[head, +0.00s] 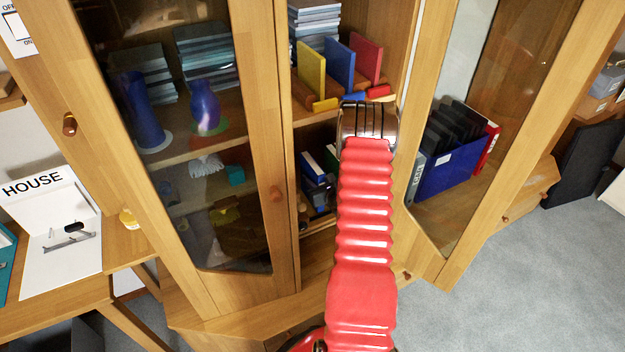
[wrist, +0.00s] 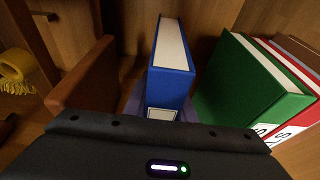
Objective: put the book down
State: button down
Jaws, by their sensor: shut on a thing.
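A blue book (wrist: 172,75) with pale page edges and a white label stands upright in the middle of the wrist view. My gripper (wrist: 162,108) is shut on it; greyish-purple finger parts show at both sides of its lower end. My gripper's dark body hides the near base of the book, so I cannot tell whether it touches the shelf. In the head view my red arm sleeve and chrome wrist hide the gripper in front of the open cabinet bay.
A brown wooden block (wrist: 84,75) stands left of the book, and a green binder (wrist: 250,85) and a red binder (wrist: 296,118) stand close to its right. A yellow object (wrist: 17,66) lies far left. Glazed cabinet doors (head: 190,130) flank the bay.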

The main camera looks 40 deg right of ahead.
jog(key=shift+f, duration=0.1)
jog(key=c, duration=1.5)
grip_release()
jog(key=shift+s+r, duration=0.2)
jog(key=shift+s, duration=0.15)
jog(key=v, duration=1.1)
jog(key=shift+s+a, duration=0.1)
